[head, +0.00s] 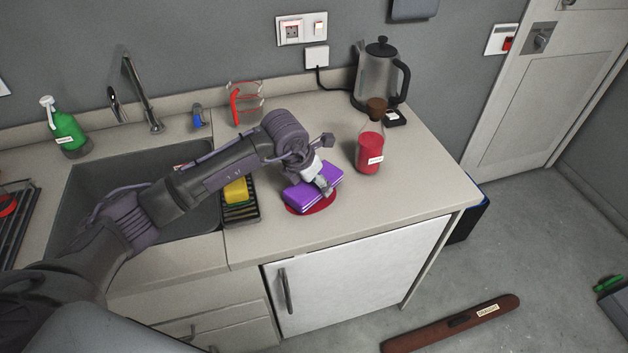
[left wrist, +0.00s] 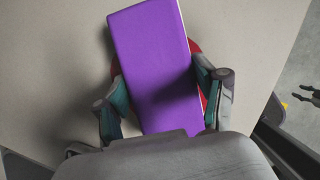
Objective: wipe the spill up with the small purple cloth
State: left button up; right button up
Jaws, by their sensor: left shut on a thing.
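The small purple cloth (head: 313,191) is a folded, block-like pad on the counter (head: 400,205). The red spill (head: 318,208) shows as a rounded patch around and under its lower edge; the rest of it is hidden by the cloth. My left gripper (head: 324,183) reaches down from the left and is shut on the cloth. In the left wrist view the cloth (left wrist: 155,65) lies between the two fingers (left wrist: 165,98), with slivers of red at its sides. I cannot tell whether the cloth presses on the counter. My right gripper is in neither view.
A corked bottle of red liquid (head: 370,148) stands right of the cloth, and a kettle (head: 380,75) behind it. A black rack with a yellow sponge (head: 237,191) and the sink (head: 95,185) are to the left. The counter's right front is clear.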

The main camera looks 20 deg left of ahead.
pick_arm(q)
jog(key=shift+f, duration=0.3)
dwell(0.6)
jog(key=shift+s+a, duration=0.55)
jog(key=shift+a, duration=0.3)
dwell(0.7)
jog(key=shift+w+d+b, duration=0.55)
jog(key=shift+d+b, duration=0.1)
jog(key=shift+d, duration=0.2)
dwell(0.4)
jog(key=shift+s+a, duration=0.55)
jog(key=shift+a, duration=0.3)
dwell(0.5)
jog(key=shift+w+d+b, duration=0.45)
jog(key=shift+w+d, duration=0.1)
jog(key=shift+d, duration=0.25)
dwell(0.4)
jog(key=shift+s+a, duration=0.55)
jog(key=shift+a, duration=0.25)
dwell(0.5)
jog(key=shift+w+d, duration=0.2)
jog(key=shift+d, duration=0.05)
